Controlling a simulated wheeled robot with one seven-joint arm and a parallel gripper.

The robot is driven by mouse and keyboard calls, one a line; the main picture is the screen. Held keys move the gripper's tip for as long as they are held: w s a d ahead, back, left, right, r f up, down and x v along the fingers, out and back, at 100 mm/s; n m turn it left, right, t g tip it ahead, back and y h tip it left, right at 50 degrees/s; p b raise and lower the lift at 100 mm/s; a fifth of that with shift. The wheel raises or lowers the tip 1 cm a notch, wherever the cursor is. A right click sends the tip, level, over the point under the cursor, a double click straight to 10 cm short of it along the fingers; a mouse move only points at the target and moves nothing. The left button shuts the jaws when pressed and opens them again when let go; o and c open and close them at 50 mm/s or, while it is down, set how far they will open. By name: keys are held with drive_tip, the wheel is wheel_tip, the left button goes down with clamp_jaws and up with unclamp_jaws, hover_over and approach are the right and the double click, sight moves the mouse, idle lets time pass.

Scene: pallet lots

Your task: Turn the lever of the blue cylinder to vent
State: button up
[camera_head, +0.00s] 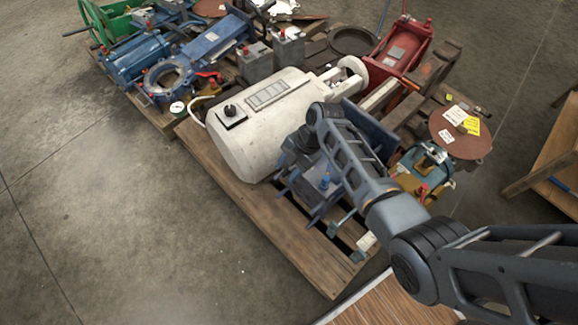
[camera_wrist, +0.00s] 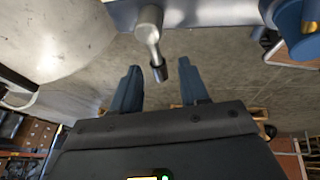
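In the wrist view, a short metal lever (camera_wrist: 149,28) with a dark tip hangs from a grey-blue body (camera_wrist: 205,12) at the top edge. My gripper (camera_wrist: 158,82) is open, its two dark blue fingers on either side of the lever's tip with clear gaps. I cannot tell how deep the tip lies between them. In the head view, my arm reaches over a blue body (camera_head: 322,184) with a blue knob beside the white tank. My arm hides part of that body, and the lever cannot be made out there.
A white tank (camera_head: 262,125) stands left of the arm on a wooden pallet (camera_head: 232,187); its side also fills the wrist view's upper left. Blue valves (camera_head: 215,42), a red cylinder (camera_head: 402,48) and a rusty disc (camera_head: 460,133) crowd the pallets. The floor at left is clear.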

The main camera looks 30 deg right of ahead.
drive_tip(key=p+v, duration=0.1)
drive_tip(key=v, duration=0.6)
drive_tip(key=shift+d+r+p, duration=0.2)
drive_tip(key=shift+r+p, duration=0.1)
drive_tip(key=shift+p, duration=0.1)
idle(0.3)
